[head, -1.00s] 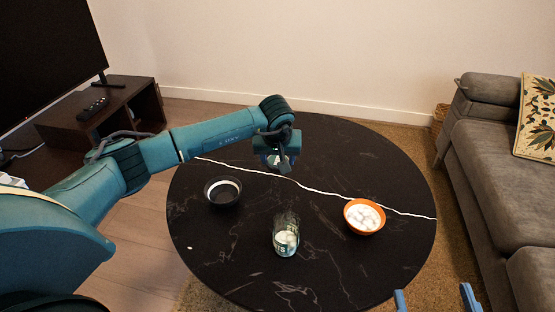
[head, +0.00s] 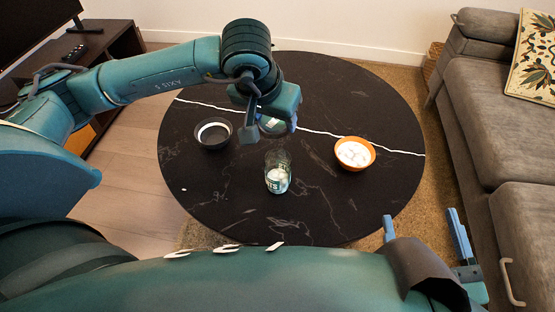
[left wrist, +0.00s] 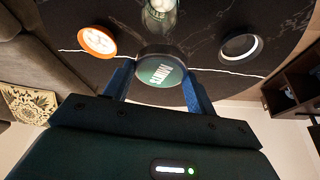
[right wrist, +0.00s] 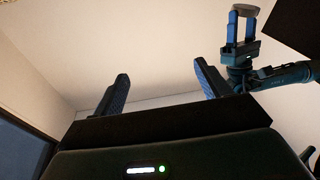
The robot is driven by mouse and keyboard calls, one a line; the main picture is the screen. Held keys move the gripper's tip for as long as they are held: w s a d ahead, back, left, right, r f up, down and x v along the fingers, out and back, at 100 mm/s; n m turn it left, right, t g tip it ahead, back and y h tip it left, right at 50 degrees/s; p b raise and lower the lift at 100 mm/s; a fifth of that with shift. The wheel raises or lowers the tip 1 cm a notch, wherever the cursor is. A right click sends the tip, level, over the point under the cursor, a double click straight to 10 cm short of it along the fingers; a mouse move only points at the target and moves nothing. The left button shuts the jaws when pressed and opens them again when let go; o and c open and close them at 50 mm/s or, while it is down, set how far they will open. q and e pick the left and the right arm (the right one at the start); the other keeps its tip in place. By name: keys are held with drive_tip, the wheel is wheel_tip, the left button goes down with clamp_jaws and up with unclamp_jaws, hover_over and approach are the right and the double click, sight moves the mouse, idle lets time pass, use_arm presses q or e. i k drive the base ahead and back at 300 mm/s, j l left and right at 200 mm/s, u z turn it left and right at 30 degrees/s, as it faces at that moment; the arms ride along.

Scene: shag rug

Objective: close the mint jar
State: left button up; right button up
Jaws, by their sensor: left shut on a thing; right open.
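The mint jar (head: 278,176) is clear glass with white mints in it, upright and uncovered near the front middle of the black table (head: 330,210). Its glass also shows at the top of the left wrist view (left wrist: 160,18). My left gripper (head: 270,122) is shut on the dark round lid (left wrist: 160,70), which has a green "MINTS" label. It holds the lid above the table, apart from the jar and behind it in the head view. The gripper partly hides the lid there. My right gripper (head: 424,232) is open and empty beside the table's front right edge.
An orange bowl (head: 369,164) of white pieces stands right of the jar. A black bowl (head: 205,146) with a white ring inside stands to the left. A grey sofa (head: 480,135) borders the right side. The tabletop between bowls and jar is clear.

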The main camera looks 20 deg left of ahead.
sight(278, 162)
drive_tip(key=k+j+z, duration=0.25)
drive_tip(key=j, duration=0.2)
drive_tip(key=j+z, duration=0.25)
drive_tip(key=j, duration=0.15)
drive_tip(key=k+j+z, duration=0.5)
drive_tip(key=j, duration=0.2)
drive_tip(key=i+j, duration=0.1)
drive_tip(key=j, duration=0.25)
drive_tip(key=i+j, duration=0.1)
drive_tip(key=j, duration=0.25)
